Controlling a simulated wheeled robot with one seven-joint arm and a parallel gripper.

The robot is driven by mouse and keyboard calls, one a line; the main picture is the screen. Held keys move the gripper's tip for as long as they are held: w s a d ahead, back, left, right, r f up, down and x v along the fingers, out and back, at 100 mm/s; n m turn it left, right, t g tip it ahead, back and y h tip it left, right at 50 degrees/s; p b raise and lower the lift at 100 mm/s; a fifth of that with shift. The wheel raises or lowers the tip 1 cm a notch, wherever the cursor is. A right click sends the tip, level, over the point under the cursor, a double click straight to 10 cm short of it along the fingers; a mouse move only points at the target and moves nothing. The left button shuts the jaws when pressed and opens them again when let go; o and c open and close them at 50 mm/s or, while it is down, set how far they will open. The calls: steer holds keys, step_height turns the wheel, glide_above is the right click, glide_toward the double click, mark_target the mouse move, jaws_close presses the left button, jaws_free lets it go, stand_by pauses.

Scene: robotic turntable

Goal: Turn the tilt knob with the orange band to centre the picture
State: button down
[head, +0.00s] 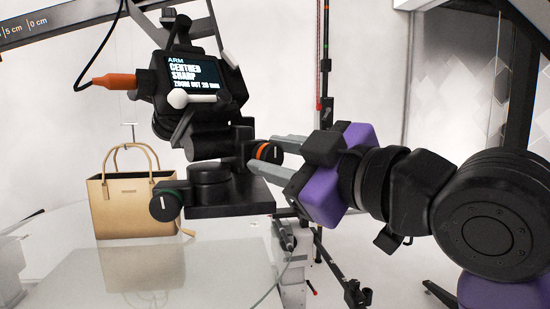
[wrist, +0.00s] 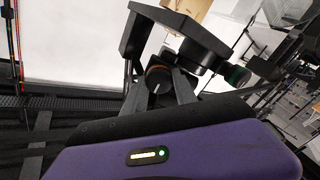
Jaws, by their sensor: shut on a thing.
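The tilt knob with the orange band (head: 264,152) sits on the right side of the black camera head. It also shows in the wrist view (wrist: 157,78), between my two grey fingers. My gripper (head: 262,154) reaches in from the right and is shut on the tilt knob, one finger above it and one below. The camera's screen (head: 193,74) reads "ARM", "CENTRED", "SHARP" and a zoom-out line whose figure is small, perhaps 20 mm. Part of the knob is hidden by the fingers.
A second knob with a green band (head: 166,205) is at the lower left of the head. A tan handbag (head: 120,212) stands behind on the glass turntable (head: 70,265). An orange plug with a black cable (head: 113,81) joins the camera's left side. A scale bar crosses the upper left.

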steer(key=c, duration=1)
jaws_free()
steer(key=v, duration=0.7)
steer(key=shift+s+d+b, duration=0.3)
steer(key=shift+s+b, duration=0.05)
steer(key=shift+b, duration=0.05)
